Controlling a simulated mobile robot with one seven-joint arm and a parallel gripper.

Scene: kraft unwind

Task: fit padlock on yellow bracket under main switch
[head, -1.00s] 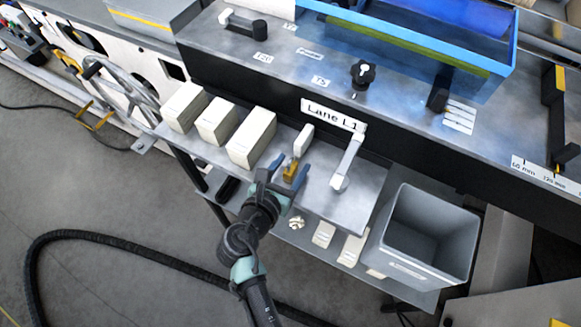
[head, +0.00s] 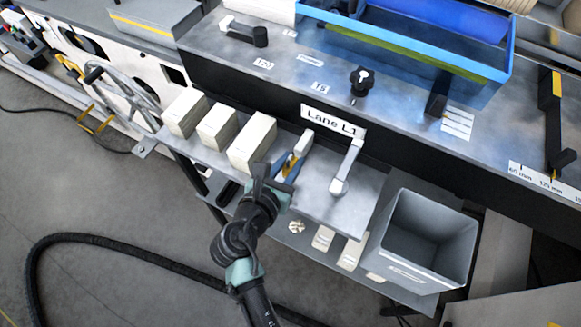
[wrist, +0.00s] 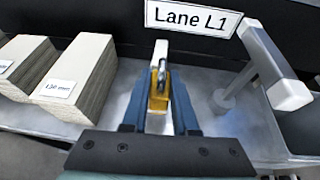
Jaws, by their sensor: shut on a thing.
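The brass-yellow padlock (wrist: 158,96) is between the two blue fingers of my gripper (wrist: 157,104) in the wrist view, its grey shackle pointing away from me. My gripper (head: 288,167) is shut on it at the metal shelf, and the fingers hide most of it in the head view. A pale upright piece (wrist: 160,53) stands just beyond the shackle; I cannot tell if it is joined to the padlock. Yellow brackets (head: 95,122) show by the handwheel at the far left; I cannot tell if one is the task's bracket. I cannot make out the main switch.
Cream card stacks (head: 251,144) stand left of my gripper on the shelf (head: 322,195). A grey lever handle (head: 347,166) rises to the right, with an open grey bin (head: 425,235) beyond. The Lane L1 sign (head: 333,122) is behind. A black hose (head: 60,236) lies on the floor.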

